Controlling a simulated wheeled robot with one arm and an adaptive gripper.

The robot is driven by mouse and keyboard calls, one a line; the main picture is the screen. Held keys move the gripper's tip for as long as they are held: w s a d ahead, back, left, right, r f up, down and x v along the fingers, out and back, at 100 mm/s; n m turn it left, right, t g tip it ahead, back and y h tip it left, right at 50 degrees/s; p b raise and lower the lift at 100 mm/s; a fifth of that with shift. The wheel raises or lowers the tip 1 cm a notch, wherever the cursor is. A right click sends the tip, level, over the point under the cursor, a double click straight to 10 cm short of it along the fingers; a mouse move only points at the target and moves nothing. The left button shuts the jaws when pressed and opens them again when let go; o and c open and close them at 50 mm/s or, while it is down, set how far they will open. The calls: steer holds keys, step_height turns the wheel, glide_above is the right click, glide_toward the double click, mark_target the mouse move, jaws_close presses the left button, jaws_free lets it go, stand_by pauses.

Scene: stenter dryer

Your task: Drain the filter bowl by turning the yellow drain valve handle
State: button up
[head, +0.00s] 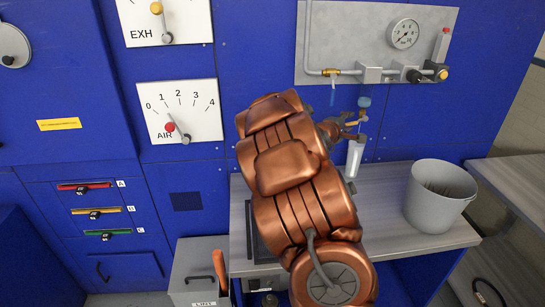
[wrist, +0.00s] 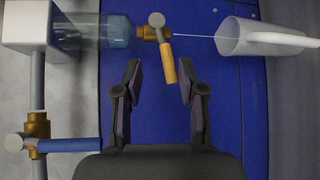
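The yellow drain valve handle (wrist: 170,63) sticks out sideways from a brass drain valve (wrist: 152,33) at the end of the clear bluish filter bowl (wrist: 108,30). In the head view the bowl (head: 364,101) hangs below the grey panel. My gripper (wrist: 161,82) is open, with one finger on each side of the handle's free end in the picture; contact is not visible. A thin pale line, a stream or tube, runs from the valve into a white jug (wrist: 262,39). The jug (head: 354,158) also shows below the gripper in the head view.
A blue-handled brass valve (wrist: 70,145) sits left of my gripper in the wrist view. A pressure gauge (head: 403,33) is on the panel above. A grey bucket (head: 437,202) stands on the worktop (head: 395,245) at right. A LINT box (head: 193,272) stands lower left.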

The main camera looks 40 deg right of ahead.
steer(key=w+a+f+t+y, duration=0.1)
steer(key=w+a+y, duration=0.1)
steer(key=a, duration=0.6)
steer(key=w+a+f+t+y+b, duration=0.1)
steer(key=w+a+f+y, duration=0.1)
steer(key=a, duration=0.6)
steer(key=w+a+f+t+y+b, duration=0.1)
steer(key=w+a+f+t+y, duration=0.1)
steer(key=a, duration=0.6)
steer(key=shift+w+m+y, duration=0.4)
steer(key=shift+w+y, duration=0.1)
steer(key=shift+y, duration=0.3)
